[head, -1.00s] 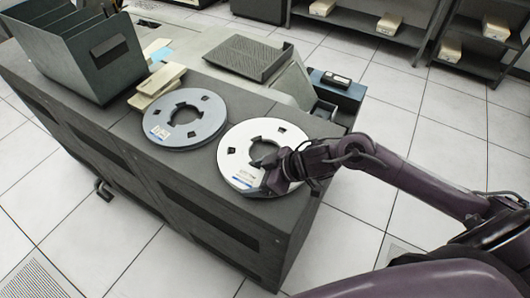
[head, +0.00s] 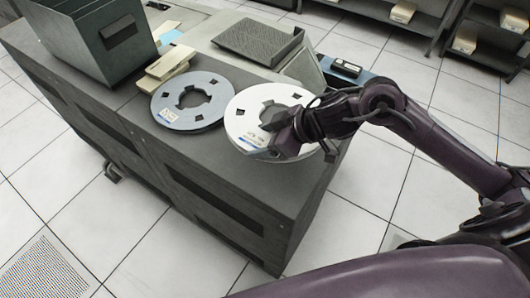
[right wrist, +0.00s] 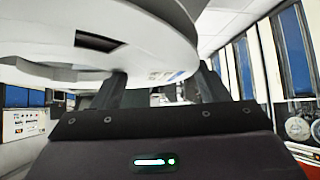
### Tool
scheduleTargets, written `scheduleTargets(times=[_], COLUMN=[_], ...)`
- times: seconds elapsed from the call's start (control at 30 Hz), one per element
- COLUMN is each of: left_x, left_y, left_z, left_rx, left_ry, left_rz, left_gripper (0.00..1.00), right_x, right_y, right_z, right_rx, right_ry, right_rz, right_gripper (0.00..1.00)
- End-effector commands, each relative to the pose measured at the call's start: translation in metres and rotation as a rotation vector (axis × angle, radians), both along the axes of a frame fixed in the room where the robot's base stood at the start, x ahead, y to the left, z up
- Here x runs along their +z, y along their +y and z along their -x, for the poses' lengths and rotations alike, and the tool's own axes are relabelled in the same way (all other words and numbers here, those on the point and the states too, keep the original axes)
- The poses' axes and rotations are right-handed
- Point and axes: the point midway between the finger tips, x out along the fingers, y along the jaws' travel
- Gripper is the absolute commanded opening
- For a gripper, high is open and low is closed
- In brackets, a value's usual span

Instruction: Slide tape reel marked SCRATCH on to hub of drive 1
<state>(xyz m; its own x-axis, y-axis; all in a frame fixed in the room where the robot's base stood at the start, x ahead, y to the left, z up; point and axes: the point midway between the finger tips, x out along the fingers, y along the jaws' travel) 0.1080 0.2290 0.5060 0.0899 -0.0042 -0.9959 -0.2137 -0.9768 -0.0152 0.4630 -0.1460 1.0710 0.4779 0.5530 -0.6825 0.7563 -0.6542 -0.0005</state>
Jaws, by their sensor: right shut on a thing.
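A white tape reel (head: 246,119) with a label near its front rim is held by my right gripper (head: 276,137) in the head view. It appears lifted a little off the dark cabinet top. In the right wrist view the reel (right wrist: 165,50) fills the upper left above the fingers, and the right gripper (right wrist: 165,88) grips its rim. The label's words are too small to read. A grey reel (head: 208,112) lies flat on the cabinet to the left of the white one. My left gripper is not in view. No drive hub can be made out.
The dark cabinet (head: 225,190) carries a grey bin (head: 95,42), cream boxes (head: 165,66) and a perforated sloped tray (head: 258,40). A blue unit (head: 345,70) stands behind the white reel. Shelves (head: 375,20) line the back. Tiled floor in front is clear.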

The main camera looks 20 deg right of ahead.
Motion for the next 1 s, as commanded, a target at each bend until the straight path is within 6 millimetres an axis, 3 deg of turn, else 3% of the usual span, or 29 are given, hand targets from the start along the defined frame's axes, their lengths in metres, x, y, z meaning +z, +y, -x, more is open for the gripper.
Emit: scheduleTargets(times=[0.03,0.1,0.33,0.53,0.9,0.93,1.0], left_x=[0.002,0.003,0.007,0.008,0.008,0.008,0.008], left_y=[0.0,0.0,0.0,0.001,0.001,0.001,0.001], left_z=[0.0,0.0,0.0,0.0,0.0,0.0,0.0], left_rx=[0.0,0.0,0.001,0.002,0.002,0.002,0.002], left_ry=[0.0,0.001,0.001,0.001,0.0,0.0,0.0], left_rz=[0.0,0.0,-0.001,-0.001,-0.001,-0.001,-0.001], left_gripper=[0.87,0.87,0.87,0.87,0.87,0.87,0.87], right_x=[0.022,0.041,0.089,0.107,0.111,0.111,0.11], right_y=[0.001,0.0,0.0,0.001,0.001,0.001,0.0], right_z=[-0.003,-0.003,-0.001,-0.001,-0.001,-0.001,-0.001], right_rx=[0.004,0.002,0.001,0.001,0.001,0.001,0.001], right_ry=[-0.016,-0.017,-0.012,-0.007,-0.005,-0.005,-0.005], right_rz=[-0.001,0.0,0.0,-0.002,-0.002,-0.002,-0.002], right_gripper=[0.0,0.0,0.0,0.0,0.0,0.69,0.78])
